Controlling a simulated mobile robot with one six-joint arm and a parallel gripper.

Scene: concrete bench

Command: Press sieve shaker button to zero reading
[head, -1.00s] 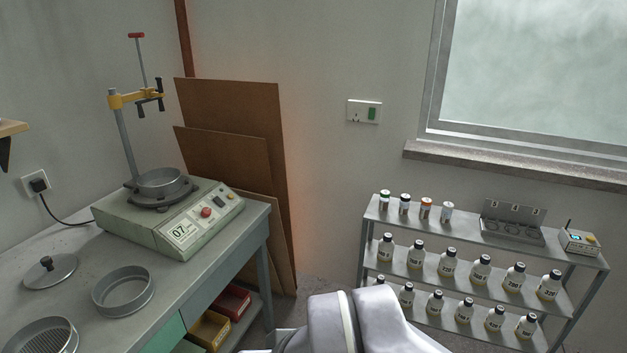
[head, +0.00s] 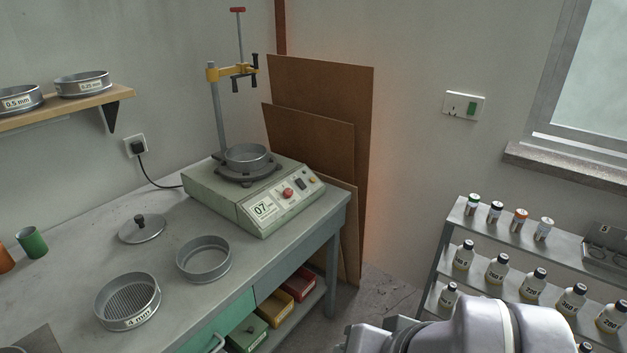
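The sieve shaker (head: 225,207) stands on the bench toward the back wall, a pale green box with a sloping front panel. The panel carries a label reading "07" (head: 264,209), a red round button (head: 288,193), a dark switch (head: 301,184) and a small yellowish part (head: 312,179). I cannot read any numeric display. A metal pan (head: 247,158) sits on top under a yellow clamp (head: 231,72) on a post. A white and grey part of my arm shows at the bottom right, apart from the shaker. My gripper's fingers are not visible.
On the bench (head: 75,250) lie a lid (head: 142,230), an empty sieve ring (head: 204,260) and a 4 mm sieve (head: 128,301). A green cup (head: 32,243) stands at left. A wall shelf (head: 60,107) holds sieves. A bottle rack (head: 444,230) stands at right; floor shows between.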

